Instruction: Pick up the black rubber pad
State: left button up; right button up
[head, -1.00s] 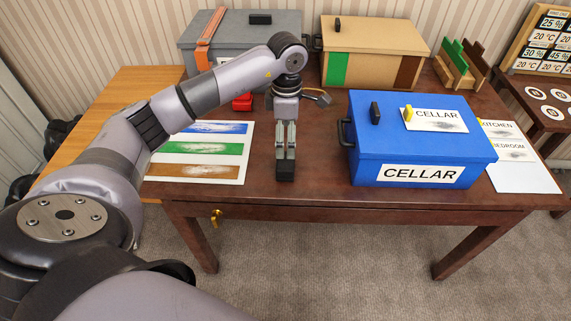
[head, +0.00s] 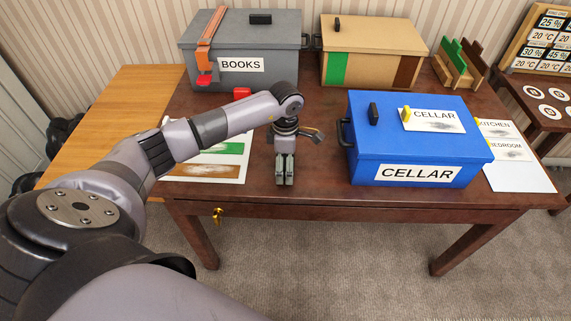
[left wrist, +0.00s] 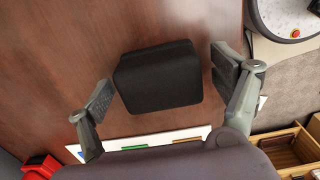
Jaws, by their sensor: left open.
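The black rubber pad (left wrist: 158,78) is a dark block with rounded edges on the brown table. In the left wrist view it lies between the two spread fingers of my left gripper (left wrist: 165,95), with a gap on each side. In the head view my left gripper (head: 284,182) points down near the table's front edge, and I cannot make out the pad there behind the fingers. My right gripper is not in view.
A blue CELLAR box (head: 420,150) stands right of the gripper. A card with coloured stripes (head: 205,172) lies to the left. A grey BOOKS box (head: 240,45) and a tan box (head: 370,55) stand behind. The table (head: 320,175) is bare beside the gripper.

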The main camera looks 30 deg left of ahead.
aim_at(285, 160)
pick_arm(q)
jog(key=shift+c, duration=0.2)
jog(key=c, duration=1.2)
notch_tip(285, 160, up, 20)
jog(key=b, duration=0.1)
jog(key=shift+b, duration=0.4)
